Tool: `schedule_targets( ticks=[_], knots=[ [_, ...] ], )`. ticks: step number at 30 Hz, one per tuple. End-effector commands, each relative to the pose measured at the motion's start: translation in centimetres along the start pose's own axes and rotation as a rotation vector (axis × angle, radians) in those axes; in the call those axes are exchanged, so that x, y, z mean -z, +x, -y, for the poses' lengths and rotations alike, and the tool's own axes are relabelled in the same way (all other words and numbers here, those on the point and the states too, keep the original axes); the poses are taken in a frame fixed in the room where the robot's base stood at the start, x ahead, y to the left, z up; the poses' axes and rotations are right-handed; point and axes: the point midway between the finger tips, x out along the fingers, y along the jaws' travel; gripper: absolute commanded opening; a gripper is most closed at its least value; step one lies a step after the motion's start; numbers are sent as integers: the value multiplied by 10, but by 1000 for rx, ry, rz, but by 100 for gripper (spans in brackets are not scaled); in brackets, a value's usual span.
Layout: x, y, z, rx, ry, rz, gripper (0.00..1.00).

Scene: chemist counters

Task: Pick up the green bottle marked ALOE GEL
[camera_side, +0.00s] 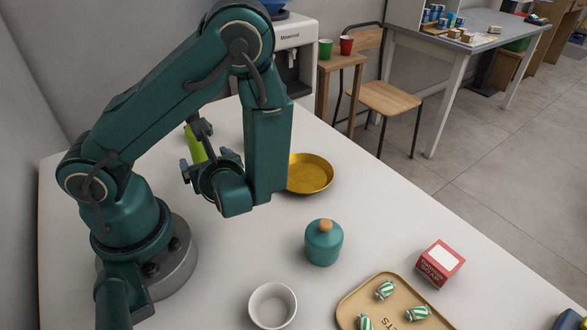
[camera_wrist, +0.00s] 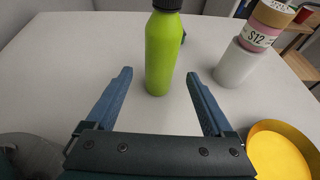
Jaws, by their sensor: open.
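A green bottle (camera_wrist: 161,52) with a black cap stands upright on the white counter, just ahead of my gripper (camera_wrist: 160,85) in the wrist view. My gripper is open and empty, with one finger to each side of the bottle's line and the bottle slightly beyond the fingertips. No marking can be read on the bottle. In the side view the green bottle (camera_side: 195,147) is partly hidden behind my gripper (camera_side: 205,160).
A white cylinder with a pink roll marked S12 (camera_wrist: 258,32) stands right of the bottle. A yellow dish (camera_side: 312,174) lies right of my gripper. A teal lidded jar (camera_side: 323,246), white bowl (camera_side: 272,306), red box (camera_side: 439,263) and tan tray (camera_side: 352,302) stand nearer the front.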

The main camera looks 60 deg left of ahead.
Motion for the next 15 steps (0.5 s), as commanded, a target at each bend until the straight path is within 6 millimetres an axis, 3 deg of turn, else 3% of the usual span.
schedule_targets(
  ticks=[15],
  knots=[
    [1,45,-1,-5,0,2,86]
  ],
)
